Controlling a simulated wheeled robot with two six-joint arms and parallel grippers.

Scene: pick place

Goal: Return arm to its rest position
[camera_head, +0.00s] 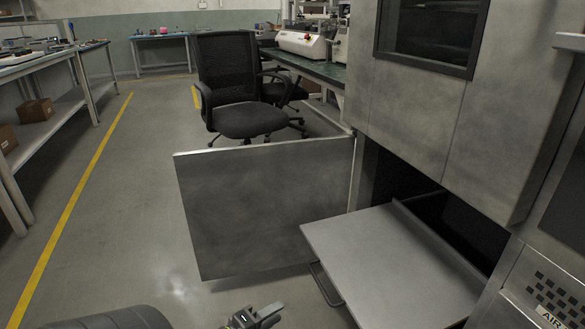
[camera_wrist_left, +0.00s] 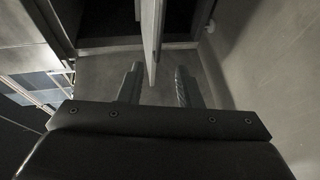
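My left gripper (camera_head: 268,315) shows at the bottom edge of the head view, left of the pulled-out metal drawer (camera_head: 385,265) and below the open cabinet door (camera_head: 265,210). In the left wrist view the left gripper's two fingers (camera_wrist_left: 158,88) are apart, with floor visible between them. A thin pale upright edge shows between and beyond the fingers; I cannot tell whether it touches them. The drawer's bar handle (camera_head: 322,286) hangs at its left side, apart from the gripper in the head view. My right gripper is not in view.
A large grey metal cabinet (camera_head: 400,115) stands at the right, its lower compartment open. A black office chair (camera_head: 240,90) stands behind the door. A workbench (camera_head: 45,65) runs along the left. The floor between bench and door is clear, with a yellow line (camera_head: 75,215).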

